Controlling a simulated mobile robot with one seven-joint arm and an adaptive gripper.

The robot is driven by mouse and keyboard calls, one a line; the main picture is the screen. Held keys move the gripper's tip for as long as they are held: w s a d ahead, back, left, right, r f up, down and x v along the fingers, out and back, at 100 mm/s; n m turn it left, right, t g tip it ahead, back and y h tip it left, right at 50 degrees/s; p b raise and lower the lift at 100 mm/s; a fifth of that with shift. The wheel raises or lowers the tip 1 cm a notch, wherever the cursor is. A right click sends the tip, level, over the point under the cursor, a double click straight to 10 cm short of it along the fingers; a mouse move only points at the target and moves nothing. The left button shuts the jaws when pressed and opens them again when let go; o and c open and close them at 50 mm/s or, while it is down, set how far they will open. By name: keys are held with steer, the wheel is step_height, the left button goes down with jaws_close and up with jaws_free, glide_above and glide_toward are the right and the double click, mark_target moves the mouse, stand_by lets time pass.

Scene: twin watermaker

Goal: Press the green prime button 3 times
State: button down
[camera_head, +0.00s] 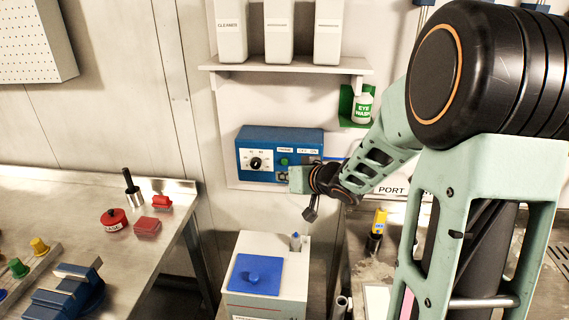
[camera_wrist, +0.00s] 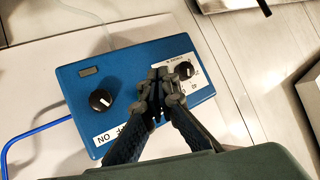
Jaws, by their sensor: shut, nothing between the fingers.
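The blue control box (camera_head: 258,148) is mounted on the wall below the shelf. The green prime button (camera_head: 284,162) shows on its face, right of the white-labelled dial (camera_head: 256,162). My gripper's hand is in front of the box's lower right part in the head view, where its fingertips cannot be made out. In the wrist view my gripper (camera_wrist: 158,88) is shut and empty, its fingers over the box face (camera_wrist: 130,77) between two black knobs. The green button does not show there; the fingers seem to cover it. Contact cannot be told.
The OFF-ON knob (camera_wrist: 101,101) and the scale dial (camera_wrist: 184,69) lie on either side of the fingers. A blue cable (camera_wrist: 35,130) leaves the box. An eye wash bottle (camera_head: 363,106) hangs right of the box. A white unit with a blue lid (camera_head: 262,273) stands below.

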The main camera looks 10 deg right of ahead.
mark_target(285, 161)
steer(key=shift+w+d+p, duration=0.25)
steer(key=shift+w+p, duration=0.1)
steer(key=shift+w, duration=0.45)
steer(key=shift+w+d+p, duration=0.25)
steer(key=shift+w+p, duration=0.05)
steer(key=shift+w, duration=0.5)
steer(key=shift+w, duration=0.15)
steer(key=shift+w+d+p, duration=0.15)
steer(key=shift+w+p, duration=0.1)
steer(key=shift+p, duration=0.15)
steer(key=shift+w+d+p, duration=0.1)
steer(key=shift+w+p, duration=0.25)
steer(key=shift+w, duration=0.05)
stand_by(0.8)
steer(key=shift+s, duration=0.15)
steer(key=shift+s+a, duration=0.25)
steer(key=shift+s, duration=0.4)
